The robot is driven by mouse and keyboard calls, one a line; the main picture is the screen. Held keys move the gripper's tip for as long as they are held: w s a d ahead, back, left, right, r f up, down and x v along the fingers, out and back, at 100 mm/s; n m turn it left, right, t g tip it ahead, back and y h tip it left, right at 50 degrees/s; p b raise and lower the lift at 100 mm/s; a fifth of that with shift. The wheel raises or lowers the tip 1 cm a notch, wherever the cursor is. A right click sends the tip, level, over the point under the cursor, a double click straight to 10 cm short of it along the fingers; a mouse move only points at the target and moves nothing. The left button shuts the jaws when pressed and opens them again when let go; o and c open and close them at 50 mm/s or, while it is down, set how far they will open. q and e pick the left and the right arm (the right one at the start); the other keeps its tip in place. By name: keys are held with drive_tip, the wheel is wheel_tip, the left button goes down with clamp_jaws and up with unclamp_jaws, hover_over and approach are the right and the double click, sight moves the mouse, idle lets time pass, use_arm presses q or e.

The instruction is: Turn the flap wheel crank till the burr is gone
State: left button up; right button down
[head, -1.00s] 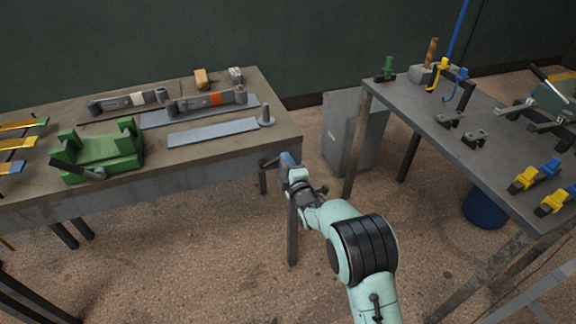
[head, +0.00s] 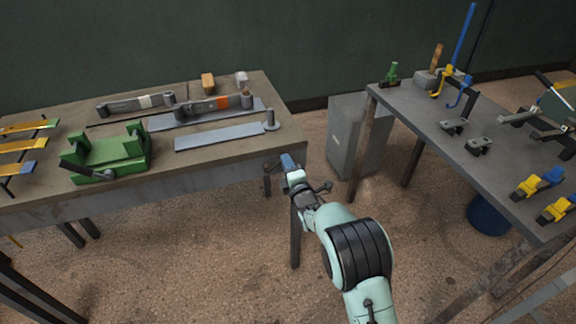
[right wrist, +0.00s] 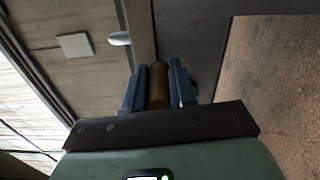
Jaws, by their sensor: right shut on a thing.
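My right gripper (head: 288,162) is just off the front right corner of the left workbench, beside its edge. In the right wrist view its two blue fingers (right wrist: 158,88) are closed on a brown, rounded crank handle (right wrist: 158,80). A small dark bar, apparently the crank arm (head: 270,169), shows left of the fingers in the head view. The flap wheel itself cannot be made out, and no burr can be seen at this size. A flat grey steel leaf (head: 218,137) lies on the bench near that corner, with a grey upright peg at its right end. My left gripper is not in view.
The left bench (head: 130,192) also bears a green vise-like fixture (head: 108,155) and leaf springs with white and orange bands. A grey cabinet (head: 352,135) stands between the benches. The right bench (head: 420,120) holds clamps and hooks. Open floor lies in front.

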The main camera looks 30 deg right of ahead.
drive_tip(key=c, duration=0.9)
unclamp_jaws()
drive_tip(key=shift+a+r, duration=0.2)
drive_tip(key=shift+r, duration=0.2)
drive_tip(key=shift+w+f, duration=0.15)
drive_tip(key=shift+f, duration=0.15)
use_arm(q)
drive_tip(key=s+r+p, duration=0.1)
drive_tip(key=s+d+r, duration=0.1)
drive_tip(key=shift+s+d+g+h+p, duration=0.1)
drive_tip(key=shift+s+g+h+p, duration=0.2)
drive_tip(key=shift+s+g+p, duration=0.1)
use_arm(e)
drive_tip(key=v, duration=1.3)
drive_tip(key=shift+s+d, duration=0.1)
drive_tip(key=shift+s, duration=0.15)
